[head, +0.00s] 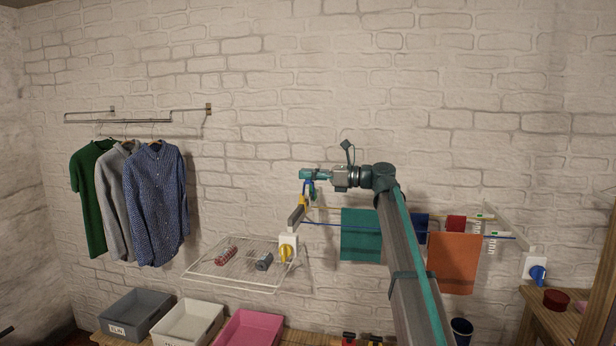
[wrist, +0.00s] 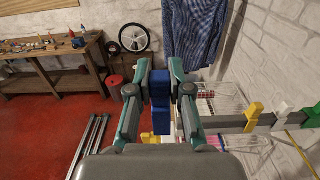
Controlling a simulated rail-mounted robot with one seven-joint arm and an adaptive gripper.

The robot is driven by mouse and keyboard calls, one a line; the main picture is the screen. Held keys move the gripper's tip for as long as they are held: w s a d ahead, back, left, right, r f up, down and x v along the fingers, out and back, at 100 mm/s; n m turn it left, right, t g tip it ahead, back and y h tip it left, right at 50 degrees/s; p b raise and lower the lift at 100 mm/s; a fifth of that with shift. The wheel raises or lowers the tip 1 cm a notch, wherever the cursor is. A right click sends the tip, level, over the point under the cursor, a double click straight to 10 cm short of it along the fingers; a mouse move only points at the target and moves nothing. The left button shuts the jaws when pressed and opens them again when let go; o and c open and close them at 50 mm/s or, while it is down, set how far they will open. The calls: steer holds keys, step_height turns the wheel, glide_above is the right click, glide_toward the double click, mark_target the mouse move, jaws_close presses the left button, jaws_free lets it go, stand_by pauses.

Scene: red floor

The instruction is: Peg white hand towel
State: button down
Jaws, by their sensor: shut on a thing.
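My gripper (head: 308,175) is raised at the left end of the clothes lines (head: 350,224). Its jaws are shut on a blue peg (wrist: 160,100), which also shows below the fingers in the head view. A yellow peg (wrist: 255,111), a white peg (wrist: 281,113) and a green peg (wrist: 308,115) sit on the grey bracket (wrist: 236,121), right of my gripper in the wrist view. I cannot make out a white hand towel in either view. A teal towel (head: 361,235) and an orange towel (head: 454,263) hang on the lines; my arm hides part of them.
Smaller blue and red cloths (head: 456,223) hang behind. A wire rack (head: 235,262) with rolled items stands out at left. Shirts (head: 155,205) hang from a wall rail. Grey, white and pink bins (head: 248,328) stand below. A workbench (wrist: 50,65) is across the red floor.

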steer(key=shift+r, duration=0.1)
steer(key=shift+r+p, duration=1.8)
steer(key=shift+r, duration=0.6)
